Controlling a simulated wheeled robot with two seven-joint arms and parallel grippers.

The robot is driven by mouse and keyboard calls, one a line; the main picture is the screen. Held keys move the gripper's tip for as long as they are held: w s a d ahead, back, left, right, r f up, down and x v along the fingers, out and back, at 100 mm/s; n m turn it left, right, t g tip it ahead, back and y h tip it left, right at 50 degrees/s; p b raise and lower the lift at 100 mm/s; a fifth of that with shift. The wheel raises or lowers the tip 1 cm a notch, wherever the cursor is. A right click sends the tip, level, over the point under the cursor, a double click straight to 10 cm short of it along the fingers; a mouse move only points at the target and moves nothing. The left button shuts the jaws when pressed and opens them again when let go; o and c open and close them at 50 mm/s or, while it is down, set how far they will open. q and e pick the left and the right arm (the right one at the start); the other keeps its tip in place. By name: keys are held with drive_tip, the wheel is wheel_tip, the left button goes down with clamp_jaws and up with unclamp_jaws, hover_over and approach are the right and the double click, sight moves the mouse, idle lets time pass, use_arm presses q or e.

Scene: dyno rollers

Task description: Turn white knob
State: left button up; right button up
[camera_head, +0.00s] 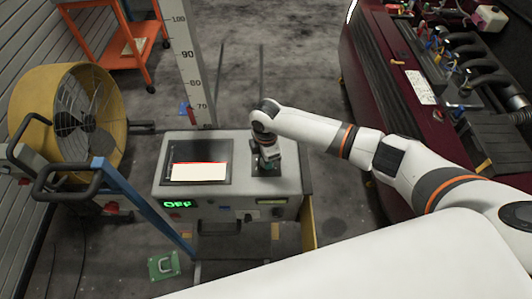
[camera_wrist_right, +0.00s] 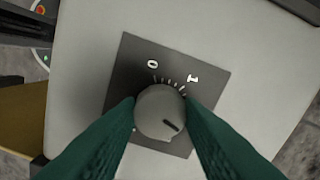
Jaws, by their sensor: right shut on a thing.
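The white knob (camera_wrist_right: 160,112) sits on a dark square plate (camera_wrist_right: 205,80) marked 0 and 1. Its dark pointer line is at the lower right of its face, away from both printed marks. My right gripper (camera_wrist_right: 162,108) has its green fingers on either side of the knob, shut on it. In the head view my right gripper (camera_head: 266,160) reaches down onto the right part of the grey control box (camera_head: 290,180) and hides the knob. My left gripper is not in view.
The box has a screen (camera_head: 198,171) and a green OFF display (camera_head: 177,204). A yellow fan (camera_head: 35,100) and a blue-framed cart (camera_head: 140,205) stand at left. A dark red car (camera_head: 375,70) with an open engine bay is at right.

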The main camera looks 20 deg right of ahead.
drive_tip(key=shift+r+m+p, duration=0.1)
drive_tip(key=shift+m+p, duration=0.65)
drive_tip(key=shift+m, duration=0.35)
drive_tip(key=o, duration=1)
drive_tip(key=shift+c, duration=0.2)
wheel_tip(320, 180, up, 12)
drive_tip(key=b, duration=0.2)
